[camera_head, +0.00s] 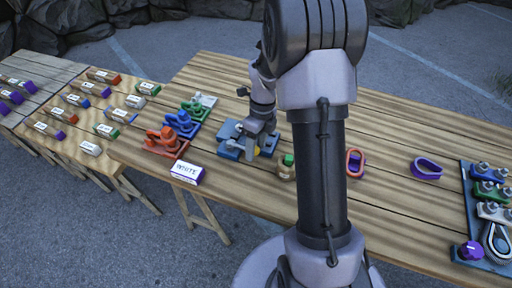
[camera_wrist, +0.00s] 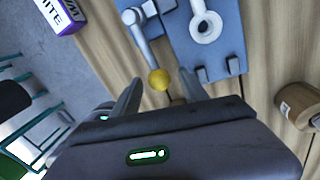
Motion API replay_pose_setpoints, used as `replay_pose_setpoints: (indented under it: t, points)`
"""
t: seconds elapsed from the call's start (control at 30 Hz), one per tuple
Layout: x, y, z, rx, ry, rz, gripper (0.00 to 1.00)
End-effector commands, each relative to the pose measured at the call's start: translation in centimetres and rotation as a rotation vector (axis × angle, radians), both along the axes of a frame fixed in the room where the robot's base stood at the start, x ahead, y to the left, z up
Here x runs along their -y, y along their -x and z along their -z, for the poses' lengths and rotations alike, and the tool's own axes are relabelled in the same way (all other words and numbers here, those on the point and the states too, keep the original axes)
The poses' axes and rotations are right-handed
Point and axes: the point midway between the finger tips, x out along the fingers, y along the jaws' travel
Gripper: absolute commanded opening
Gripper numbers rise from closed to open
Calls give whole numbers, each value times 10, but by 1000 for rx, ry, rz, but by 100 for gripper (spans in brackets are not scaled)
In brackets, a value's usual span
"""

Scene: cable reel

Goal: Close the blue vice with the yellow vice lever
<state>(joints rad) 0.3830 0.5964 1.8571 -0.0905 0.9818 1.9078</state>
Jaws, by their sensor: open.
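The blue vice (camera_head: 230,150) lies on the wooden table in the head view, partly hidden behind my gripper (camera_head: 262,138). In the wrist view the vice (camera_wrist: 218,58) shows as two slate-blue parts with a narrow strip of wood between them. A grey metal lever (camera_wrist: 139,34) starts on the left part and ends in a yellow ball, the yellow vice lever (camera_wrist: 159,79). My gripper (camera_wrist: 160,82) is open, with one finger on each side of the yellow ball. I cannot tell whether either finger touches it.
A purple-and-white WHITE box (camera_head: 187,173) lies near the table's front edge. Orange (camera_head: 165,144), blue (camera_head: 182,124) and green clamps stand left of the vice. A small green-topped cylinder (camera_head: 286,168) stands close on the right. Rings and a board (camera_head: 466,205) are farther right.

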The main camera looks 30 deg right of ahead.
Motion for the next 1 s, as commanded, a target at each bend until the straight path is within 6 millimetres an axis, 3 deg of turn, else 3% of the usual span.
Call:
replay_pose_setpoints:
  t: [0.1,0.37,1.0]
  points:
    - [0,0,-1,0,0,0,50]
    - [0,0,-1,0,0,0,0]
    - [0,0,-1,0,0,0,0]
